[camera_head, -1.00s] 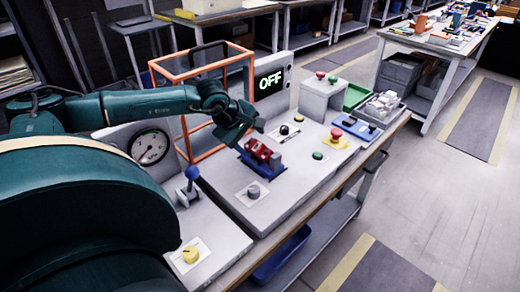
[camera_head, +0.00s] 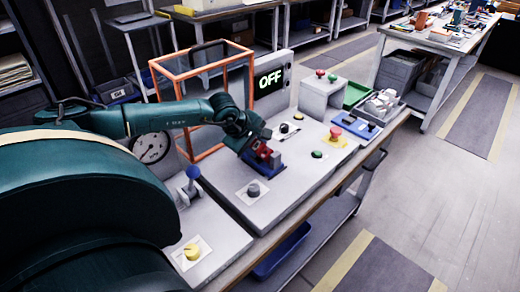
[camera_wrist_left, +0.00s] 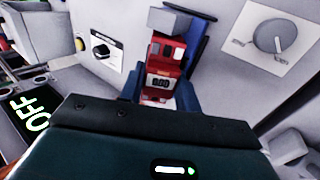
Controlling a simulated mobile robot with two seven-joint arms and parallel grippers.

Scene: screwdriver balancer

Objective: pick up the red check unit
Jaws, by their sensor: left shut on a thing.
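The red check unit (camera_wrist_left: 166,62) shows in the left wrist view, with a small display reading zeros and a grey block at its far end. It sits at a dark blue holder (camera_wrist_left: 200,38) on the grey panel. In the head view the red unit (camera_head: 264,153) is partly hidden by my left gripper (camera_head: 259,150), and the blue holder (camera_head: 262,166) shows below it. My left gripper is shut on the unit, one finger on each side. Whether the unit is clear of the holder cannot be told. My right gripper is not in view.
A grey knob (camera_head: 253,190) is close in front of the holder, and a black knob (camera_head: 284,128) is behind it. An orange-framed cage (camera_head: 152,85) stands behind my left arm. A blue-topped lever (camera_head: 193,173) stands to the left. A screen (camera_head: 270,80) reads OFF.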

